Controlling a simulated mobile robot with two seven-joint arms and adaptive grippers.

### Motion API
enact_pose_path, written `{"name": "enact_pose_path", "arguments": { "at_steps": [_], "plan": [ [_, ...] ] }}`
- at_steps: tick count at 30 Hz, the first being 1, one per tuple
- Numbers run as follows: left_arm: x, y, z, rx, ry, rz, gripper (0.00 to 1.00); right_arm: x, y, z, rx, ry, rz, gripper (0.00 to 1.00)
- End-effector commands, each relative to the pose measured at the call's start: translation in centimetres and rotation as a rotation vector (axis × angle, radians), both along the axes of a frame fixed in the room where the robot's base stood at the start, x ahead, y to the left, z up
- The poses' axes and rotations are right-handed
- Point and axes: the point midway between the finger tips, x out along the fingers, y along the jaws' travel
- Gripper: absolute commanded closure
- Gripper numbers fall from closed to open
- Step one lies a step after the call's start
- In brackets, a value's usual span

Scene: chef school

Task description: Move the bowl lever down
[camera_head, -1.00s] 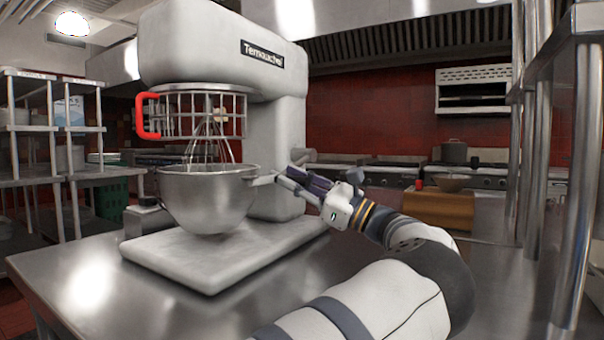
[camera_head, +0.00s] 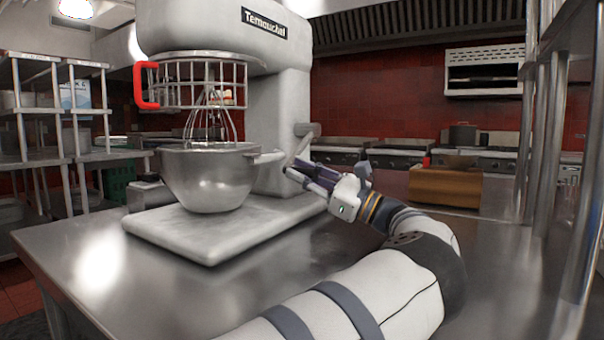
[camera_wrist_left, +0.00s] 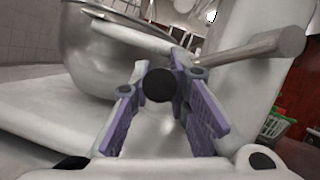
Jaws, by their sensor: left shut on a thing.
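The mixer's bowl lever is a light grey arm (camera_wrist_left: 245,49) with a black knob (camera_wrist_left: 159,85) at its end, in the left wrist view. My left gripper (camera_wrist_left: 158,92) is shut on the knob, with a purple-padded finger on each side. In the head view the gripper (camera_head: 298,176) is right of the bowl, and the lever slopes down-left from its hub on the column; the knob is hidden there. The steel bowl (camera_head: 207,180) hangs upright above the mixer base (camera_head: 225,235), below the wire guard (camera_head: 200,85). The whisk (camera_head: 212,122) reaches into it. My right gripper is not in view.
The white stand mixer (camera_head: 275,90) stands on a steel table (camera_head: 110,275). Steel shelves (camera_head: 60,155) are at the left and metal posts (camera_head: 545,160) at the right. The table's front left is clear.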

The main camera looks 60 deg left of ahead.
Motion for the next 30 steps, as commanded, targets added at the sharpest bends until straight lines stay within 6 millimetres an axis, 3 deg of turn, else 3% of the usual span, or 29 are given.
{"name": "enact_pose_path", "arguments": {
  "at_steps": [4, 5, 7, 17, 27, 30],
  "plan": [
    [0.0, 0.1, 0.0, -0.003, 0.000, -0.002, 1.00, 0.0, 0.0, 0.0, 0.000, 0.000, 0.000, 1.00],
    [0.0, 0.1, 0.0, -0.002, 0.001, -0.002, 0.77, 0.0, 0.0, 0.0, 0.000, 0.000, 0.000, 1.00],
    [0.0, 0.1, 0.0, -0.002, 0.001, -0.002, 0.64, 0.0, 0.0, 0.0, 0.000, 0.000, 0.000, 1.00],
    [0.0, 0.0, 0.6, 0.001, -0.001, -0.002, 0.64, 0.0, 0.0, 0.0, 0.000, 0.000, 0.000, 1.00],
    [0.0, 0.1, 8.2, 0.002, -0.002, -0.003, 0.64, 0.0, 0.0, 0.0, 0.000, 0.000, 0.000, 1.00],
    [0.0, 0.1, 9.5, 0.001, -0.002, -0.003, 0.64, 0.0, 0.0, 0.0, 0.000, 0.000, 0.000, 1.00]
  ]
}}
